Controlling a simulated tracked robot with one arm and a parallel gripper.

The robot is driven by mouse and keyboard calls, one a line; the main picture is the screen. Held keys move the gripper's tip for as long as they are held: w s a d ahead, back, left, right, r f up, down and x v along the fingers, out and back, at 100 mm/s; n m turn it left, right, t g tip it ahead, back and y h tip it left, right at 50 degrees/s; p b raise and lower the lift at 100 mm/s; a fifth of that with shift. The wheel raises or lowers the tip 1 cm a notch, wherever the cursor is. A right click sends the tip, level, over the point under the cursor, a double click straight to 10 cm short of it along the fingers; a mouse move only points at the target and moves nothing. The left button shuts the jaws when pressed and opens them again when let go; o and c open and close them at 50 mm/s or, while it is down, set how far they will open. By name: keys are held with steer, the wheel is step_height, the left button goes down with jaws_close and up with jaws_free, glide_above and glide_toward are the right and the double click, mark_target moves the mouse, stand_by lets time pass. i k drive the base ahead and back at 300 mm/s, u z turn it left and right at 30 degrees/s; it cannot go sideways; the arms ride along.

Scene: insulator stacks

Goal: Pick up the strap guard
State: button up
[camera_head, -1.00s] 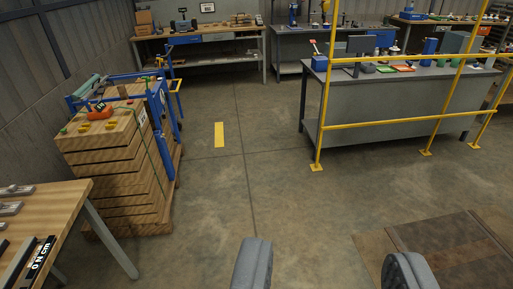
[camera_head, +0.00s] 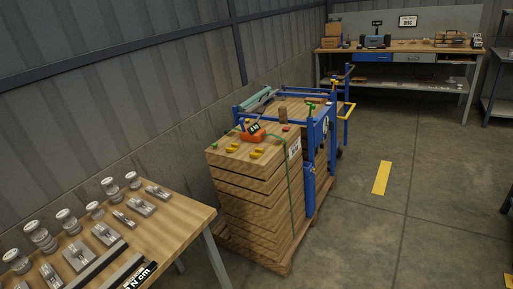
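A stack of wooden boards (camera_head: 248,205) stands left of the middle, with a green strap (camera_head: 292,195) running down its near right side. On top of it lie small yellow pieces, one at the left (camera_head: 232,149) and one at the right (camera_head: 257,154). They may be strap guards, but they are too small to be sure. An orange device with a dark display (camera_head: 253,134) sits behind them. Small green and red pieces also lie on the top. My gripper is not in view now.
A wooden table (camera_head: 185,222) with metal fittings and insulator parts is at the lower left. A blue-framed cart (camera_head: 311,165) stands right behind the stack. A workbench (camera_head: 400,52) is at the back. The floor (camera_head: 375,240) to the right is clear, with a yellow stripe (camera_head: 382,178).

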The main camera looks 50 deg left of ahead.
mark_target(258, 152)
steer(key=u, duration=0.3)
steer(key=i, duration=1.25)
steer(key=u, duration=1.1)
steer(key=i, duration=1.5)
steer(key=u, duration=0.6)
